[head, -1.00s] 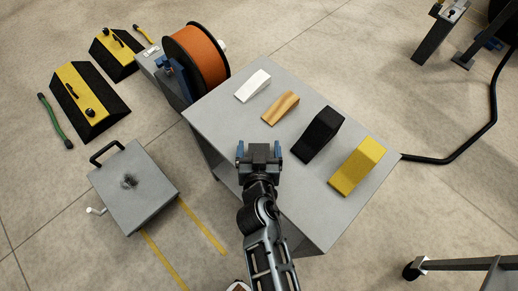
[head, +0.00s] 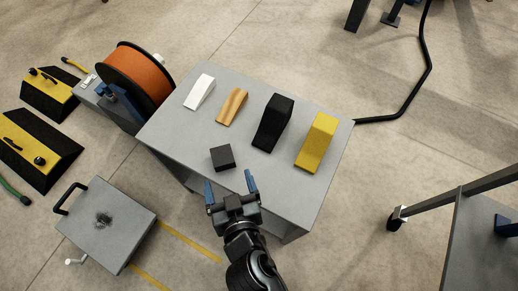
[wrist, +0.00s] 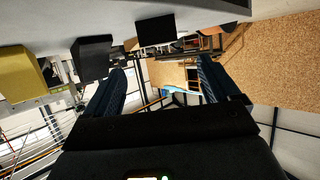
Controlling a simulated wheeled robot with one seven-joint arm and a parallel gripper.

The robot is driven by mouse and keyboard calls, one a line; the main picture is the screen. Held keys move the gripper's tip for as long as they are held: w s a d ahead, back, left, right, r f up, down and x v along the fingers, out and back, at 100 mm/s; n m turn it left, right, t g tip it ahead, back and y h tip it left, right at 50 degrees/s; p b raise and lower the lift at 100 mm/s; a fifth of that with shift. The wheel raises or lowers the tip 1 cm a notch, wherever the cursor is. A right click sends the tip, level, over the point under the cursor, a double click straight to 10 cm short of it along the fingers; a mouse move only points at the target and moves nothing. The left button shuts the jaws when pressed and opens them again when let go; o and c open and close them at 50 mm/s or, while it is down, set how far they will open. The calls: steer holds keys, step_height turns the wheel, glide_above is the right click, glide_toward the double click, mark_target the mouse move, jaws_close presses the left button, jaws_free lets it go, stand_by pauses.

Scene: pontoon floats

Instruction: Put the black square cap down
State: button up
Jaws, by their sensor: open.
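The black square cap (head: 222,158) lies on the grey table top (head: 185,146), near its front edge. My gripper (head: 230,183) is open and empty. Its two blue fingers point at the cap from the front edge side, with a gap between them and the cap. In the wrist view the cap (wrist: 157,31) shows dark beyond and between the open fingers (wrist: 163,82), under the table surface at the top of that tilted-over picture. No finger touches the cap.
On the table behind the cap stand a white wedge (head: 200,92), a wooden wedge (head: 232,106), a black wedge (head: 272,123) and a yellow wedge (head: 317,142). An orange reel (head: 138,75) stands at the left. A grey box (head: 106,222) is on the floor front left.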

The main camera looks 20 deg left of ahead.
steer(key=shift+d, duration=0.15)
steer(key=s+d+r+m+t+h, duration=0.1)
steer(key=s+d+r+m, duration=0.1)
steer(key=d, duration=0.7)
steer(key=s+d+r+m+t+h, duration=0.1)
steer(key=s+d+r, duration=0.3)
steer(key=d, duration=0.6)
steer(key=s+d+r+m+t+h, duration=0.1)
steer(key=s+d+r+m+h, duration=0.1)
steer(key=d, duration=0.8)
steer(key=s+r+h, duration=0.1)
steer(key=s+r, duration=0.1)
steer(key=s, duration=0.1)
steer(key=shift+s+d+m+t, duration=0.25)
steer(key=shift+m+t, duration=0.05)
steer(key=s+d+r+h, duration=0.1)
steer(key=s+d+r, duration=0.1)
steer(key=r, duration=0.1)
steer(key=s+d+r+m+h, duration=0.1)
steer(key=d+r, duration=0.1)
steer(key=r, duration=0.1)
steer(key=s+d+r+m+t+h, duration=0.1)
steer(key=s+d+r, duration=0.1)
steer(key=r, duration=0.2)
steer(key=shift+s+d+r+h, duration=0.1)
steer(key=shift+s+d+h, duration=0.2)
steer(key=shift+h, duration=0.1)
